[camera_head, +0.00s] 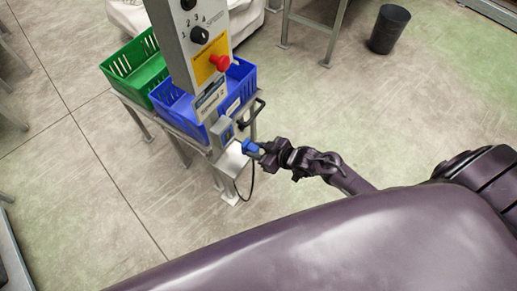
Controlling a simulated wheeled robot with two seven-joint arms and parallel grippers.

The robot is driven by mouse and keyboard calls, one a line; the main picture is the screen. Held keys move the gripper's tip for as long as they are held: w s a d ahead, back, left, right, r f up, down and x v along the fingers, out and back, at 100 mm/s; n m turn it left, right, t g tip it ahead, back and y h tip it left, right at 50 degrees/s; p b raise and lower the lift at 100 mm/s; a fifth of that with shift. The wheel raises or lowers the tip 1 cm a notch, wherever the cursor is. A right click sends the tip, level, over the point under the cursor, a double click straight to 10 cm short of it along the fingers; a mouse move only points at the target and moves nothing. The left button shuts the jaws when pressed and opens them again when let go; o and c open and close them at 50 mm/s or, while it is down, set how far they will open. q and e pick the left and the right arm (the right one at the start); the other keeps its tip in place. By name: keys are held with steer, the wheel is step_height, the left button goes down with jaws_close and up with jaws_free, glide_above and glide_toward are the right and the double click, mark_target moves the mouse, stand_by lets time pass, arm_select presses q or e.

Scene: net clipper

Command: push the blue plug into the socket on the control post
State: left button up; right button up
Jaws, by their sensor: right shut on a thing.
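The control post (183,48) stands upright at the upper middle, with knobs and a red button on a yellow plate. The socket (226,134) is a small grey housing low on the post. My right gripper (262,149) is shut on the blue plug (250,148), just to the right of and slightly below the socket. A black cable hangs down from the plug. The plug seems apart from the socket, but the small size makes the exact gap hard to tell. My left gripper is not in view.
A blue crate (243,80) and a green crate (147,62) sit on a metal stand behind the post. A black handle or cable loop (258,110) is just above the plug. A black bin (389,29) stands at the upper right. The floor between is clear.

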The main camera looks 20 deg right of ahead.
mark_target(245, 141)
steer(key=shift+d, duration=0.1)
steer(key=shift+w, duration=0.1)
steer(key=shift+w+a+f+b, duration=0.1)
steer(key=shift+w+a+b, duration=0.1)
steer(key=shift+b, duration=0.1)
steer(key=shift+w+a+b, duration=0.65)
steer(key=shift+w, duration=0.35)
steer(key=shift+w+a+b, duration=0.6)
steer(key=shift+w+a, duration=0.05)
steer(key=shift+w, duration=0.3)
steer(key=shift+w+a, duration=0.15)
steer(key=shift+w, duration=0.05)
steer(key=shift+p, duration=0.5)
stand_by(0.6)
steer(key=shift+w+a, duration=0.3)
steer(key=shift+w, duration=0.2)
stand_by(0.4)
steer(key=o, duration=1.2)
